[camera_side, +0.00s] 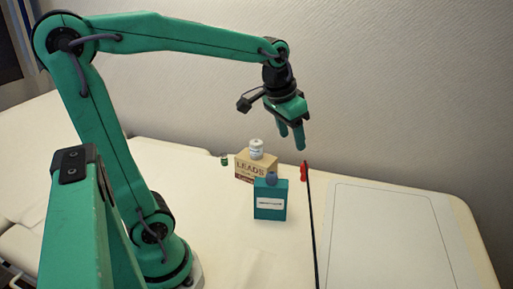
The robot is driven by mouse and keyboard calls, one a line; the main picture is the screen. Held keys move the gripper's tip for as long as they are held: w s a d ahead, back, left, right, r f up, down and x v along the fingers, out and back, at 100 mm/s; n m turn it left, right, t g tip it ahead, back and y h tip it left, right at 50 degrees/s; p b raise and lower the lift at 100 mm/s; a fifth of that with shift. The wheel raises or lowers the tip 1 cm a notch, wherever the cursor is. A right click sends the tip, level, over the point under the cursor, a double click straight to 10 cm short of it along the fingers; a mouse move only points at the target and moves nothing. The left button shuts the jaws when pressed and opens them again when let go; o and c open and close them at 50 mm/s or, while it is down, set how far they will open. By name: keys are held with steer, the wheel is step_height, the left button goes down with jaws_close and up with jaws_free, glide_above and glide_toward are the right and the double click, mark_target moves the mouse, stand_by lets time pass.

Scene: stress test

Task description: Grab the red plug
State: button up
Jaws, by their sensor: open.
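The red plug (304,172) is small and stands at the far end of a thin black cable (313,235) on the white table. It is right of the boxes. My gripper (291,143) hangs with its green fingers pointing down, above the table and a little up and left of the plug in the picture. It is open and empty, and appears apart from the plug. How far it is from the plug in depth I cannot tell.
A teal box (271,203) stands left of the cable. Behind it is a tan box marked LEADS (243,167) with a white jar (256,149) at its top. A small dark green bottle (224,160) is farther left. A flat pale panel (390,235) lies right of the cable.

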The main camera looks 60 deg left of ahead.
steer(key=w+a+f+g, duration=0.2)
steer(key=w+a+f, duration=0.4)
steer(key=w, duration=0.5)
steer(key=n+g, duration=0.1)
steer(key=g, duration=0.1)
glide_above(305, 161)
steer(key=shift+h, duration=0.3)
step_height(305, 161, down, 9)
steer(key=shift+w+r, duration=0.1)
steer(key=shift+r, duration=0.05)
steer(key=shift+w+a+f, duration=0.1)
steer(key=shift+a+f, duration=0.05)
steer(key=shift+f, duration=0.1)
steer(key=shift+f, duration=0.15)
steer(key=shift+f, duration=1.2)
steer(key=shift+f, duration=0.1)
steer(key=shift+s+f, duration=0.2)
steer(key=shift+f, duration=2.25)
steer(key=c, duration=1.1)
